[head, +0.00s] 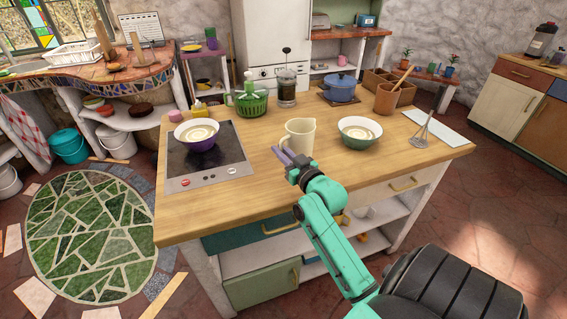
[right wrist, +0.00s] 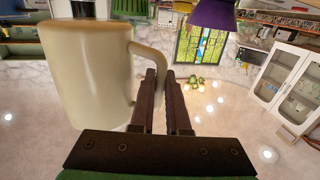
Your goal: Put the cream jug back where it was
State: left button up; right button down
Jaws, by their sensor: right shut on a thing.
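The cream jug (head: 299,137) is upright over the front middle of the wooden counter, between two bowls. In the right wrist view the jug (right wrist: 88,75) fills the left side, with its handle reaching the jaws. My right gripper (head: 283,154) is at the jug's lower left side in the head view. Its fingers (right wrist: 166,85) are shut on the jug's handle. I cannot tell whether the jug's base touches the counter. My left gripper is not in view.
A green-white bowl (head: 360,132) stands close right of the jug. A purple bowl (head: 197,134) sits on the dark cooktop (head: 190,165) at left. The front counter is clear.

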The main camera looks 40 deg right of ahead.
notch_tip(320, 180, down, 6)
jog(key=shift+r, duration=0.1)
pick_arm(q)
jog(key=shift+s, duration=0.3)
pick_arm(e)
jog(key=c, duration=0.9)
grip_release()
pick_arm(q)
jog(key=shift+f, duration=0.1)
